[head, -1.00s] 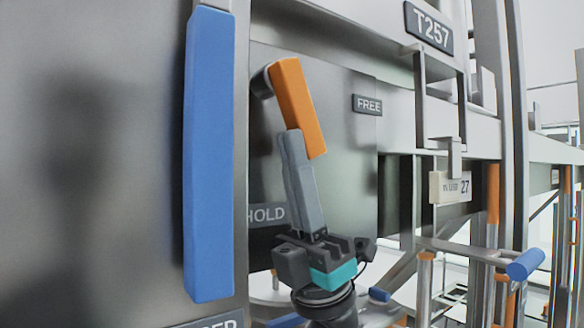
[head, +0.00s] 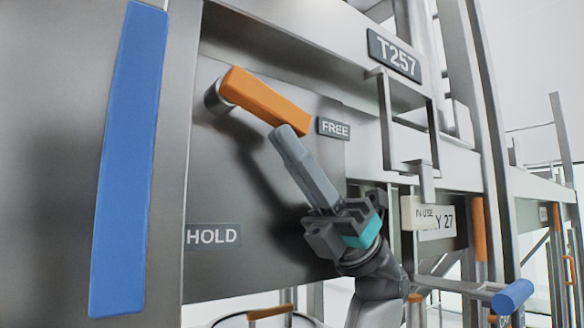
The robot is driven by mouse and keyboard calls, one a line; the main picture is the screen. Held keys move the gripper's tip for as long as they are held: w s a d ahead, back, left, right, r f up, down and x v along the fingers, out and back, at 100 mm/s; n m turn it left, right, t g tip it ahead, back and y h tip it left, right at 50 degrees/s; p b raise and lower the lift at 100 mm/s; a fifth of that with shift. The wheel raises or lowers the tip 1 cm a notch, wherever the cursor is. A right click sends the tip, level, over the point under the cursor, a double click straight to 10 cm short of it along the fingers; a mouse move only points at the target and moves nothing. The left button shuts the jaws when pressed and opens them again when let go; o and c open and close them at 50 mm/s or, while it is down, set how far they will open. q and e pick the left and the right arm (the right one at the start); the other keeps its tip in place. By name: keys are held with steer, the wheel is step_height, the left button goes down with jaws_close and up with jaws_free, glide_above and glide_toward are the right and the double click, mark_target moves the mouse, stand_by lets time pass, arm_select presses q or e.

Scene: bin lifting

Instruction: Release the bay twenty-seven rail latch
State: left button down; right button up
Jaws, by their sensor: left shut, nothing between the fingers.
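The orange latch handle (head: 262,97) is mounted on a grey panel and pivots at its left end. It slopes down to the right, its free end close to the FREE label (head: 333,128). The HOLD label (head: 213,236) is lower on the panel. My left gripper (head: 285,138) comes up from the lower right. Its grey fingers are shut together, and their tips are at the underside of the handle's free end, seemingly touching it. They do not grasp the handle. A bay sign (head: 445,222) reading "27" is at right, partly covered by an "IN USE" tag (head: 422,214). My right gripper is not in view.
A long blue bar (head: 130,160) stands upright at left. The T257 plate (head: 394,56) is on the beam above. A blue-ended bar (head: 511,297) juts out at lower right, near my arm. Orange-covered posts (head: 478,228) stand behind it.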

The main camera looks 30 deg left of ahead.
mark_target(305, 128)
arm_select(q)
steer(key=shift+w+d+r+y, duration=0.15)
steer(key=shift+w+r, duration=0.1)
steer(key=shift+r, duration=0.2)
steer(key=shift+w+d+r+y, duration=0.15)
steer(key=shift+w+r, duration=0.1)
steer(key=shift+r, duration=0.15)
steer(key=shift+w+r+p, duration=0.3)
steer(key=shift+r+p, duration=0.25)
steer(key=shift+r, duration=0.2)
steer(key=shift+w+f, duration=0.1)
steer(key=b+v, duration=0.2)
steer(key=v, duration=1.3)
steer(key=shift+f, duration=0.35)
